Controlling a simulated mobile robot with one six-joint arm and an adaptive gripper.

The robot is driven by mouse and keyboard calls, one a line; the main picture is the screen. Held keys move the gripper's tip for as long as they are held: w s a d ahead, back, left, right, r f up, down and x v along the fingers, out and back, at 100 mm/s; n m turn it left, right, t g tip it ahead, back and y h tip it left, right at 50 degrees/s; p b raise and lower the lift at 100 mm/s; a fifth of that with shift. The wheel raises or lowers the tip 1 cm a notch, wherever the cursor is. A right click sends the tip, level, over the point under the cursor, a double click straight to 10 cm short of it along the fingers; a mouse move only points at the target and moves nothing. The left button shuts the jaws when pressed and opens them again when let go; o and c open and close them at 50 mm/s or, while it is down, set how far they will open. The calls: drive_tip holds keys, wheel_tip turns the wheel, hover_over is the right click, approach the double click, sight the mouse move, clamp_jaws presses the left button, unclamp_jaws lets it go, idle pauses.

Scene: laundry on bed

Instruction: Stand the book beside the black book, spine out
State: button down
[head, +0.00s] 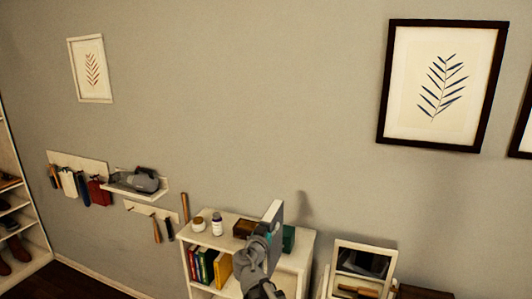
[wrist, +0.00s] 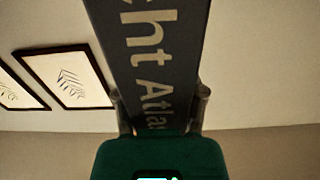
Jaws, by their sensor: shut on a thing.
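My gripper (head: 268,231) is raised in front of the white shelf unit and shut on a book (head: 272,211). In the head view the book stands up from the fingers, with a pale face and a dark edge. In the wrist view the held book (wrist: 150,50) shows a dark grey side with pale letters, partly reading "ht Atla", between the two fingers. Several upright books (head: 208,266), among them red, blue, green and yellow, stand in the left of the shelf compartment.
The shelf unit (head: 308,250) carries a white jar (head: 198,224), a bottle (head: 217,224), a brown box (head: 244,228) and a green box (head: 289,238) on top. A mirrored stand (head: 362,262) is at right. A wall rack (head: 137,182) with tools hangs at left.

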sight(268, 275)
wheel_tip(268, 275, down, 22)
drive_tip(key=b, duration=2.1)
drive_tip(key=shift+r, duration=0.1)
drive_tip(key=shift+a, duration=0.15)
